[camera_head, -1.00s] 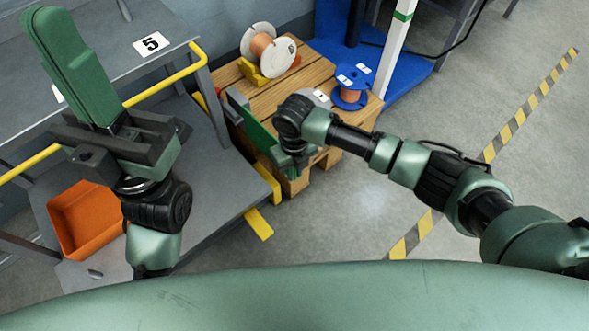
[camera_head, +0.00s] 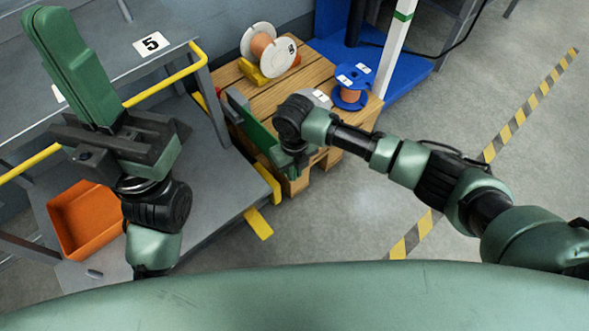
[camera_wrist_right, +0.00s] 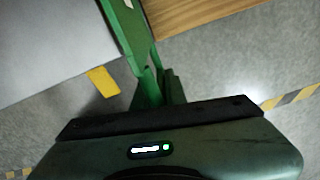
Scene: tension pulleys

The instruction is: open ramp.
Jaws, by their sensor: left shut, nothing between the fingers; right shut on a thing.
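The ramp is a green upright panel (camera_head: 252,122) standing between the grey cart and the wooden pallet. In the right wrist view its green edge (camera_wrist_right: 128,32) runs down to my fingers. My right gripper (camera_head: 294,160), partly hidden under its own wrist, is at the near end of the panel. In the wrist view the right gripper (camera_wrist_right: 160,88) is shut on the ramp's end. My left gripper (camera_head: 68,65) is shut and empty, its green fingers pointing up above the cart, at the left.
The grey cart (camera_head: 200,150) has yellow rails and an orange bin (camera_head: 85,220). The pallet (camera_head: 315,75) carries a white-flanged spool (camera_head: 284,58) and a blue spool (camera_head: 351,95). A white post (camera_head: 396,45) stands behind. Floor at right is clear, with a striped line.

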